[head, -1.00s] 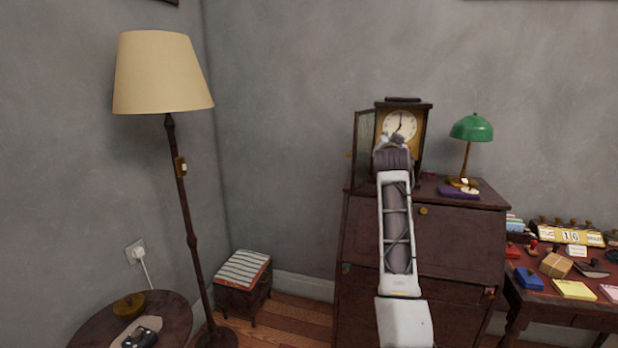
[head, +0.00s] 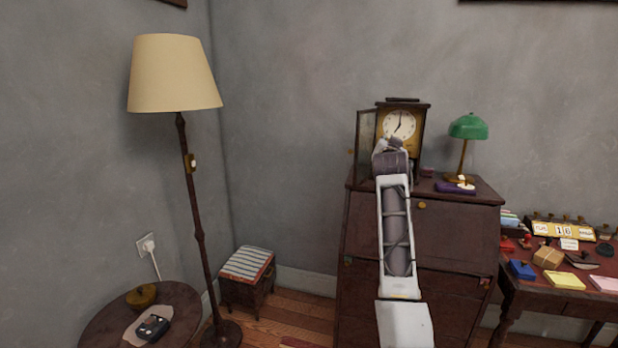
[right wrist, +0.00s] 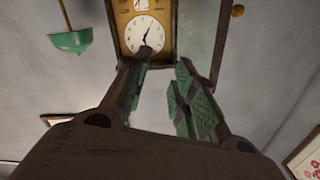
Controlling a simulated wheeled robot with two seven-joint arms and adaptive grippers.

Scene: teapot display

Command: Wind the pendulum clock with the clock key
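The pendulum clock (head: 402,122) stands on the dark bureau (head: 460,238), with its glass door (head: 365,145) swung open to the left. Its white dial also shows at the top of the right wrist view (right wrist: 145,33), upside down. My right gripper (right wrist: 160,72) is in front of the clock, its green-padded fingers apart with a gap between them. A small dark shape overlaps the lower dial there; I cannot tell whether it is the key or a fingertip. In the head view my right arm hides the clock's lower front. I cannot make out the clock key. My left gripper is out of view.
A green desk lamp (head: 467,128) and a purple item (head: 455,187) are on the bureau, right of the clock. A desk with a calendar (head: 562,231) and small boxes is at far right. A floor lamp (head: 175,75), stool (head: 247,263) and round table (head: 180,302) stand left.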

